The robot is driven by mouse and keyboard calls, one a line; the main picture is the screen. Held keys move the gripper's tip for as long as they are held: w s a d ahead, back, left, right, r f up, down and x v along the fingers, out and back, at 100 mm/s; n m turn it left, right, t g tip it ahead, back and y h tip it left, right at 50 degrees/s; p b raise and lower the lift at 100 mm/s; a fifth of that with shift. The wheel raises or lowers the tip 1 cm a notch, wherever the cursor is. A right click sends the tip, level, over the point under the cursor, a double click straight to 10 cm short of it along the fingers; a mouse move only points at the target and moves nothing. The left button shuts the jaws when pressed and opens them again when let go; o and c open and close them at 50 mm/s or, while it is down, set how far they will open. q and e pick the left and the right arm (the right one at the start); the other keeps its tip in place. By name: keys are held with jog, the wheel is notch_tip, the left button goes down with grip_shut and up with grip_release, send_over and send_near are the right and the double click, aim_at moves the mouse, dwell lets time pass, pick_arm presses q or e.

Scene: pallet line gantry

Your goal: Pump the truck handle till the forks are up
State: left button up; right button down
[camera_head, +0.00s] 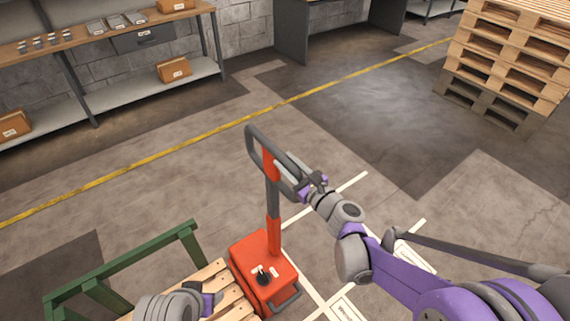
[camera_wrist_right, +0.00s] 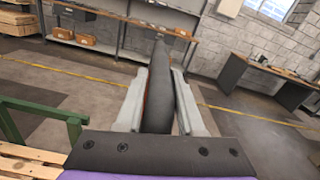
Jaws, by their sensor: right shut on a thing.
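The pallet truck has a red body (camera_head: 262,270) with a black knob on it and a red and dark grey handle (camera_head: 273,205) that stands nearly upright, ending in a dark loop grip. My right gripper (camera_head: 284,170) is at the right side of the loop. In the right wrist view its two grey fingers (camera_wrist_right: 160,100) are closed on either side of the dark grip bar (camera_wrist_right: 158,95). My left gripper (camera_head: 212,300) is low at the bottom of the head view, over the wooden pallet, apart from the truck; its fingers do not show clearly. The forks are hidden.
A wooden pallet (camera_head: 232,291) with a green frame (camera_head: 120,262) stands left of the truck. A stack of pallets (camera_head: 505,60) is at the upper right. A shelf bench (camera_head: 100,40) lines the back wall. The floor behind the handle is clear, crossed by a yellow line.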

jog(key=w+d+f+m+b, duration=0.2)
jog(key=w+d+f, duration=0.1)
jog(key=w+d, duration=0.4)
jog(key=w+d+f+m+b, duration=0.2)
jog(key=w+d, duration=0.5)
jog(key=d, duration=0.5)
jog(key=w+d+f+m+b, duration=0.3)
jog(key=w+d+f, duration=0.3)
jog(key=d, duration=0.3)
jog(key=shift+w+d+f, duration=0.25)
jog(key=shift+w+d, duration=0.15)
jog(key=shift+w, duration=0.05)
jog(key=c, duration=0.6)
grip_release()
jog(key=v, duration=1.1)
jog(key=shift+b, duration=0.35)
jog(key=shift+a, duration=0.1)
